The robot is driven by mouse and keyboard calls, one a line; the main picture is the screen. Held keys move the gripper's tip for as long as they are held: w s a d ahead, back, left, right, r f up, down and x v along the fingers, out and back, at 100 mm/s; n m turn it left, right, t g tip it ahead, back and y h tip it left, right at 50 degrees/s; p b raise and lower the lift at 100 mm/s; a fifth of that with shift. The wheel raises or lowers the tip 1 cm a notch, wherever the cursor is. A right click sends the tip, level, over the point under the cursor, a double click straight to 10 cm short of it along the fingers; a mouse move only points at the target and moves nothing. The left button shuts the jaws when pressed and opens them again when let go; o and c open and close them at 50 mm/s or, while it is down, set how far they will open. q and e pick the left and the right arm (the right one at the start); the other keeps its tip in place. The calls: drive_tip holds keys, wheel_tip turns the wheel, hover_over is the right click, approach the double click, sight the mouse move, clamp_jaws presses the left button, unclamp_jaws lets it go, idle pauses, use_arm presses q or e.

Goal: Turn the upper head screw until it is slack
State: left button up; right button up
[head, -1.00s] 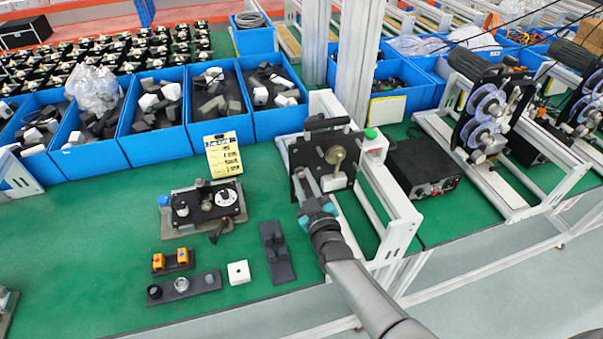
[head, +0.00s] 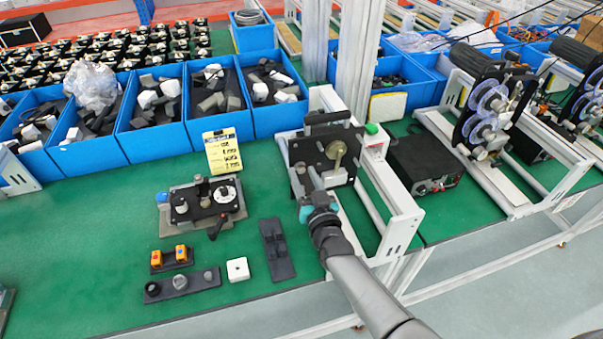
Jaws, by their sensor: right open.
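The head unit is a black plate (head: 322,167) upright in a pale metal frame on the green bench, in the middle of the head view. A brass-coloured round part (head: 336,149) with a short stem sits on its face. I cannot make out which small detail is the upper head screw. My right gripper (head: 307,176) is open, its fingers pointing up at the lower left of the plate's face. Whether they touch it or straddle a screw is too small to tell. My left gripper is not in view.
A black box with knobs (head: 424,165) stands right of the frame (head: 390,200). Left are a yellow card (head: 222,152), a dial device (head: 207,203), a dark bracket (head: 277,250) and a white block (head: 237,269). Blue bins (head: 155,143) line the back. The bench's left part (head: 80,240) is clear.

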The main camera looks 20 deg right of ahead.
drive_tip(key=m, duration=0.3)
drive_tip(key=shift+c, duration=0.2)
clamp_jaws()
idle(0.4)
